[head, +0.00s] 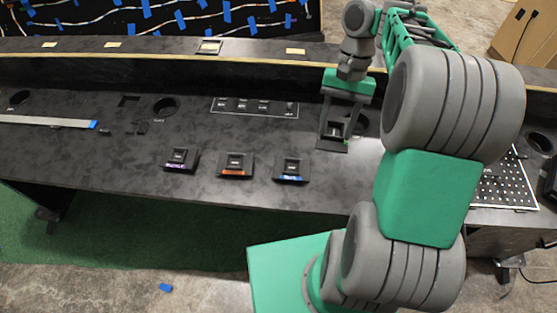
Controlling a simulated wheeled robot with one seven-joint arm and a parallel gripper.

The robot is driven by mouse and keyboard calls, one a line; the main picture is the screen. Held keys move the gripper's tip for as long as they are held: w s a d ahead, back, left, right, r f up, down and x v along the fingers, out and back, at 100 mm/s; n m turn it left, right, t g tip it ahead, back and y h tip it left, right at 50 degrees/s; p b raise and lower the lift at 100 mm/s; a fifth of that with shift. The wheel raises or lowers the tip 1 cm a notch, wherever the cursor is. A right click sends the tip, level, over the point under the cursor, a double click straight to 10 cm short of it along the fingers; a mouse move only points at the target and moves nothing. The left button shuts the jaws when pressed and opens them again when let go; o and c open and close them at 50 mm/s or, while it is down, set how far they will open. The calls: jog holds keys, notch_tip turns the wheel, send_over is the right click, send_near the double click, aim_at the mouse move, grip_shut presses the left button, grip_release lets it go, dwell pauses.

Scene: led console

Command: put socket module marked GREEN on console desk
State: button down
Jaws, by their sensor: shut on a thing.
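My gripper (338,128), with a green body and dark fingers, is low over the right part of the dark console desk (130,170). It is shut on a dark socket module (332,144). The module is at or just above the desk surface; I cannot tell which. Its colour mark is not readable from here. Three similar black modules sit in a row to its left: one with a purple label (179,159), one with an orange label (236,164) and one with a blue label (291,169).
A outlined panel with small switches (254,106) lies behind the row. A round hole (165,108) and a grey ribbon cable (48,121) are on the left. A perforated plate (505,186) is at right, partly behind my arm. The desk's front left is clear.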

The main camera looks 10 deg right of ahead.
jog(key=s+d+f+m+t+y, duration=0.1)
jog(key=s+d+f+m+t, duration=0.2)
jog(key=s+m, duration=0.5)
jog(key=s+d+f+m+t+y, duration=0.1)
jog(key=s+d+f+m+t, duration=0.15)
jog(key=s+d+m, duration=0.45)
jog(key=shift+m+t, duration=0.35)
jog(key=shift+m, duration=0.45)
jog(key=shift+w+d+f+b, duration=0.25)
jog(key=shift+w+d+f, duration=0.75)
jog(key=shift+w+f, duration=0.85)
jog(key=shift+w+d+f+b, duration=0.2)
jog(key=shift+w+d+f, duration=1.05)
jog(key=shift+f, duration=0.95)
jog(key=shift+w+d+f+b, duration=0.25)
jog(key=shift+w+d+f, duration=0.55)
jog(key=shift+w+f, duration=1.15)
jog(key=shift+s+f, duration=0.1)
jog(key=shift+f, duration=0.1)
jog(key=c, duration=0.7)
grip_release()
